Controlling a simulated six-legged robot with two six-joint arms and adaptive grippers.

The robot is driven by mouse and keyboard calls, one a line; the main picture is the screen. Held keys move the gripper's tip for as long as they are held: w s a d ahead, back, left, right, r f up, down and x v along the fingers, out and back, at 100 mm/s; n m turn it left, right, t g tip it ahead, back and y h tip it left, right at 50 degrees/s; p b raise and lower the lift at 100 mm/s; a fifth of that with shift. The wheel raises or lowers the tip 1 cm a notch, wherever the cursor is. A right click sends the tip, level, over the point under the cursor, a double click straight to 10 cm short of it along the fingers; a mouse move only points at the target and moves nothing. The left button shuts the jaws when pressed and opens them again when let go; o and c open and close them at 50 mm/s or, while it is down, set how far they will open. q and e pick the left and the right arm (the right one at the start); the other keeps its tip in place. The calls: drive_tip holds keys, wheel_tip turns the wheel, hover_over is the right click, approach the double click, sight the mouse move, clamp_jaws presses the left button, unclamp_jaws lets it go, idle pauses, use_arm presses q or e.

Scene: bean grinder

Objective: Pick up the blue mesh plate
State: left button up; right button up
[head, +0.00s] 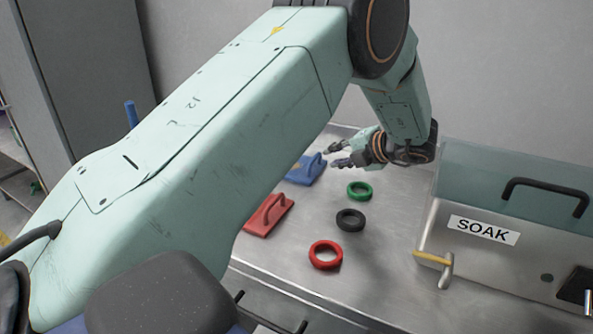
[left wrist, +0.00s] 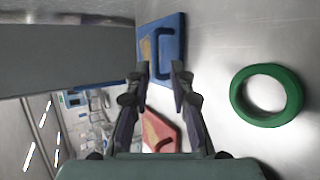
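The blue mesh plate (head: 303,173) lies flat near the back left of the metal table, with an upright loop handle on top. My left gripper (head: 333,156) is beside its right end, fingers pointing left toward the handle. In the left wrist view the plate (left wrist: 151,30) and its handle lie ahead of the fingertips. The left gripper (left wrist: 160,70) is open there, its two fingers apart with nothing held between them. My right gripper is not in view.
A red handled plate (head: 268,215) lies in front of the blue one. Green (head: 360,191), black (head: 350,219) and red (head: 326,254) rings lie to the right. A SOAK basin (head: 480,255) stands at the right. Bare table lies between the rings and basin.

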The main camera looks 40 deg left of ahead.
sight(316, 158)
use_arm(q)
drive_tip(key=shift+s+a, duration=0.35)
drive_tip(key=shift+s, duration=0.1)
drive_tip(key=x, duration=0.3)
drive_tip(key=b+x, duration=0.1)
drive_tip(key=x, duration=0.2)
drive_tip(key=shift+w+d, duration=0.1)
drive_tip(key=shift+w, duration=0.1)
drive_tip(key=shift+s+d+r, duration=0.1)
drive_tip(key=shift+s+r, duration=0.15)
drive_tip(key=shift+r, duration=0.1)
drive_tip(key=shift+w+a+f, duration=0.25)
drive_tip(key=shift+f, duration=0.05)
drive_tip(key=c, duration=0.3)
drive_tip(key=shift+c, duration=0.7)
drive_tip(key=shift+s+d+r, duration=0.15)
drive_tip(key=shift+r, duration=0.05)
clamp_jaws()
drive_tip(key=shift+f, duration=0.1)
